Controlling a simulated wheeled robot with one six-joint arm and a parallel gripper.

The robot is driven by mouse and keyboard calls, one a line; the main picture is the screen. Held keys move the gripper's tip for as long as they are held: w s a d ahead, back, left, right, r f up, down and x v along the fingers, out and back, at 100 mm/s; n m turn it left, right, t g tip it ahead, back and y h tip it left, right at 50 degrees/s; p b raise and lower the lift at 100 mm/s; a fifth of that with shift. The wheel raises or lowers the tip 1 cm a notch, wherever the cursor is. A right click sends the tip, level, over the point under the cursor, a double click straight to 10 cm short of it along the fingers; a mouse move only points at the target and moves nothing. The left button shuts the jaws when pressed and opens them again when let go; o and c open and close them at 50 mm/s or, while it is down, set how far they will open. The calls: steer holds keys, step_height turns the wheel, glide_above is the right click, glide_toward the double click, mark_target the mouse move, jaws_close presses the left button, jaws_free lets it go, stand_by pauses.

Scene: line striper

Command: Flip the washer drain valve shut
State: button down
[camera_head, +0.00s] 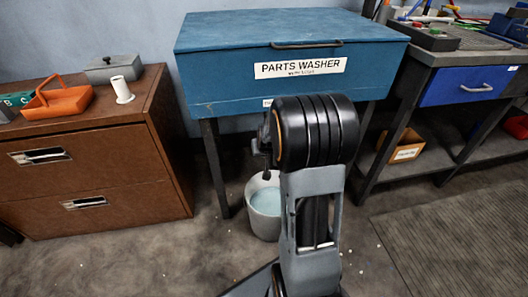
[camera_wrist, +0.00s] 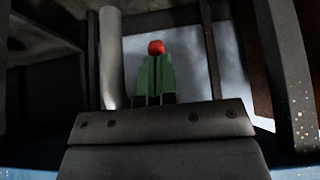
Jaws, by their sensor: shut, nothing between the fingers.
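The blue parts washer (camera_head: 225,88) stands on dark legs against the wall, its lid down. In the wrist view my gripper (camera_wrist: 155,62) is shut, its green fingers close together and empty. A red rounded piece (camera_wrist: 157,47) shows at the fingertips; it may be the drain valve's handle, but I cannot tell whether the fingers touch it. A pale grey pipe-like post (camera_wrist: 110,60) stands left of the fingers. In the head view my arm covers the washer's lower front, and the valve and fingertips cannot be made out.
A bucket (camera_head: 264,226) of pale blue liquid stands on the floor under the washer. A brown cabinet (camera_head: 95,170) is at left, a workbench (camera_head: 425,85) at right. Dark leg-like bars (camera_wrist: 285,70) flank the gripper. A floor mat (camera_head: 455,235) lies front right.

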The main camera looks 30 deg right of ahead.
steer(key=shift+w+f, duration=0.15)
steer(key=shift+f, duration=0.35)
steer(key=shift+w+f+b, duration=0.1)
steer(key=shift+f+b, duration=0.05)
steer(key=shift+b, duration=0.2)
steer(key=s+a+r+p, duration=0.4)
steer(key=s+r, duration=0.2)
steer(key=s, duration=0.5)
steer(key=shift+s, duration=0.35)
steer(key=shift+a, duration=0.15)
